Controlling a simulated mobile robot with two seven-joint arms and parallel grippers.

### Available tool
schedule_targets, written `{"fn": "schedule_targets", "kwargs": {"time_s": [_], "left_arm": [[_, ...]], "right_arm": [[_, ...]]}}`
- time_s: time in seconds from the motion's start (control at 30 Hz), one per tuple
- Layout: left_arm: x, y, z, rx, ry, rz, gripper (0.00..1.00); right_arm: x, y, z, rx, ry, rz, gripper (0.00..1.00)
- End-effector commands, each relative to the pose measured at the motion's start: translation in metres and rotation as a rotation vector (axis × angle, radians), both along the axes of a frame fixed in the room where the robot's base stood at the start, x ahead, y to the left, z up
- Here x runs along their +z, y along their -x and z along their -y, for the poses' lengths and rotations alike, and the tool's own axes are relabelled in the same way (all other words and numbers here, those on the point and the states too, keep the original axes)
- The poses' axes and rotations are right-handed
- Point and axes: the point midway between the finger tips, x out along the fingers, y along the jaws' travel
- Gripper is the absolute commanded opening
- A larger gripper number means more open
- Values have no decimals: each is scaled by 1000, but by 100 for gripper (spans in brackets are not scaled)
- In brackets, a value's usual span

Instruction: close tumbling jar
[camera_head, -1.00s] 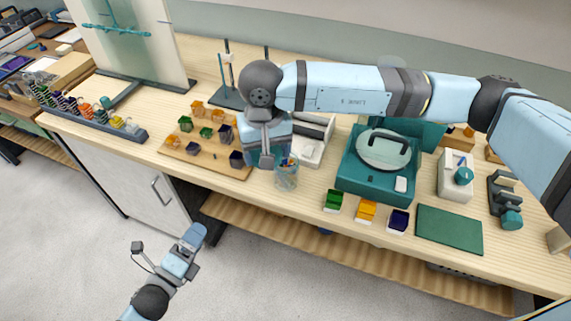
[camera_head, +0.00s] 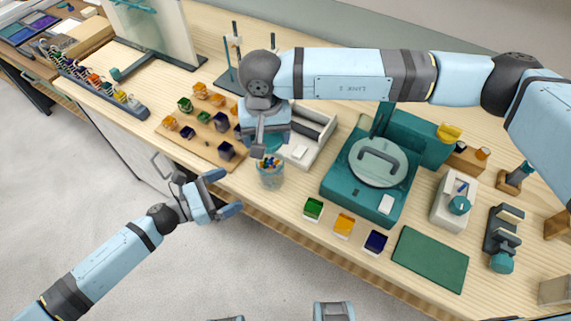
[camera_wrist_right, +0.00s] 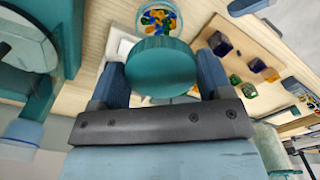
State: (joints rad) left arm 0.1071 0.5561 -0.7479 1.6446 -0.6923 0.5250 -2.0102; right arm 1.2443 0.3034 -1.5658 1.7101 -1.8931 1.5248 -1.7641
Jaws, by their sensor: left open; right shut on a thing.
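The tumbling jar (camera_head: 270,173) is a clear glass jar holding colourful pieces. It stands upright near the bench's front edge, and its open mouth shows in the right wrist view (camera_wrist_right: 158,17). My right gripper (camera_head: 271,146) is shut on a round teal lid (camera_wrist_right: 160,68), gripping its sides. The lid is behind and above the jar in the head view, apart from it in the wrist view; its exact height is hard to judge. My left gripper (camera_head: 226,193) is open and empty, in front of the bench edge, left of and lower than the jar.
A wooden board (camera_head: 188,147) with several coloured cubes lies left of the jar. A white tray (camera_head: 318,147) is behind right, and a teal machine (camera_head: 345,185) stands further right. Green (camera_head: 313,209), amber (camera_head: 344,224) and dark blue (camera_head: 375,241) blocks line the front edge.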

Motion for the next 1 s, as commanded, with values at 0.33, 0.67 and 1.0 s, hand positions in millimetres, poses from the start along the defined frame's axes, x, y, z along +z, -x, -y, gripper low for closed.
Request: {"fn": "schedule_targets", "kwargs": {"time_s": [0.33, 0.67, 1.0], "left_arm": [[0, 0, 0, 0, 0, 0, 100], [0, -6, 12, 0, 2, 1, 100], [1, -31, 70, 0, 2, 1, 100]], "right_arm": [[0, 0, 0, 1, 0, 0, 51], [0, 0, 0, 1, 0, 0, 51], [0, 0, 0, 1, 0, 0, 51]]}}
